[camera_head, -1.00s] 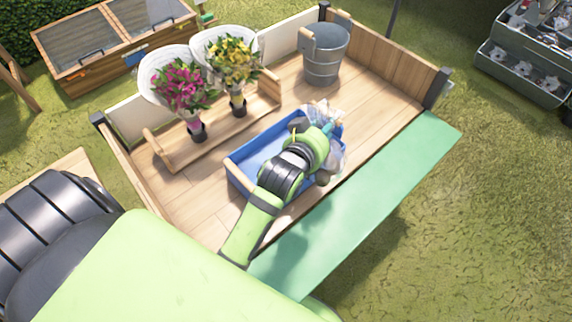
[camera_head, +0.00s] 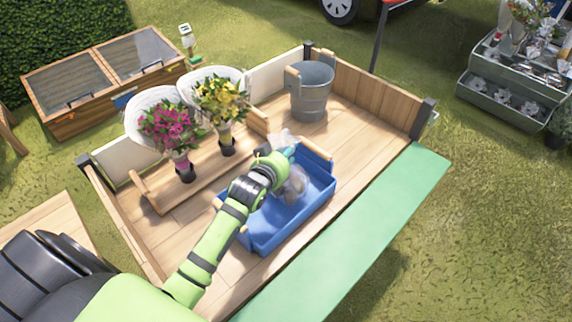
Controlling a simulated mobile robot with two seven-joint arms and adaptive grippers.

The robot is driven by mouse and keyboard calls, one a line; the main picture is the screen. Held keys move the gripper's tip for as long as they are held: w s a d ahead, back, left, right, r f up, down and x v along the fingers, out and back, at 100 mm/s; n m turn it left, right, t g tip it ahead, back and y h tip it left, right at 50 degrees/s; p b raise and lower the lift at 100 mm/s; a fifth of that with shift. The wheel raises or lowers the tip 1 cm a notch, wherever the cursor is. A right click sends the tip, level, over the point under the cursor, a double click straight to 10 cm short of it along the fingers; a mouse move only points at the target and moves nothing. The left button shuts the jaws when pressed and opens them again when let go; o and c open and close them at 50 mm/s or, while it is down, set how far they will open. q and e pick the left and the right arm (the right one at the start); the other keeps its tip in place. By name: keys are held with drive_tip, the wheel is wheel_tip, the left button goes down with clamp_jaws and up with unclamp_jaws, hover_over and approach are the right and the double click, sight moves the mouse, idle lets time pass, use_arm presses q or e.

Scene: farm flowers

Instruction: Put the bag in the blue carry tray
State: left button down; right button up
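The blue carry tray (camera_head: 318,207) stands on the wooden cart bed, with light wooden handles at its two ends. A clear, wrinkled plastic bag (camera_head: 296,186) shows over the tray's inside, around the end of my arm. Whether it touches the tray floor cannot be told. My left gripper (camera_head: 287,156) is at the tray's far side, pointing away from the camera. Its fingers are mostly hidden by the wrist and the bag, but the bag has moved along with it, so it appears shut on the bag. My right gripper is not in view.
Two potted bouquets, pink (camera_head: 173,128) and yellow (camera_head: 222,100), stand in a wooden carrier (camera_head: 150,193) left of the tray. A metal bucket (camera_head: 312,93) stands in the cart's far corner. A green panel (camera_head: 375,225) runs along the cart's right side.

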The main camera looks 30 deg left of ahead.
use_arm(q)
wheel_tip(320, 180, down, 3)
drive_tip(key=shift+f+b, duration=0.1)
drive_tip(key=shift+b, duration=0.3)
drive_tip(key=shift+f, duration=0.3)
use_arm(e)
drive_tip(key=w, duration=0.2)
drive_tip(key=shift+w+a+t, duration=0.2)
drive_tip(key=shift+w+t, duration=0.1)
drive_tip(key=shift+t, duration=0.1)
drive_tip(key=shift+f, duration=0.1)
use_arm(q)
drive_tip(key=c, duration=0.8)
unclamp_jaws()
drive_tip(key=shift+f, duration=0.1)
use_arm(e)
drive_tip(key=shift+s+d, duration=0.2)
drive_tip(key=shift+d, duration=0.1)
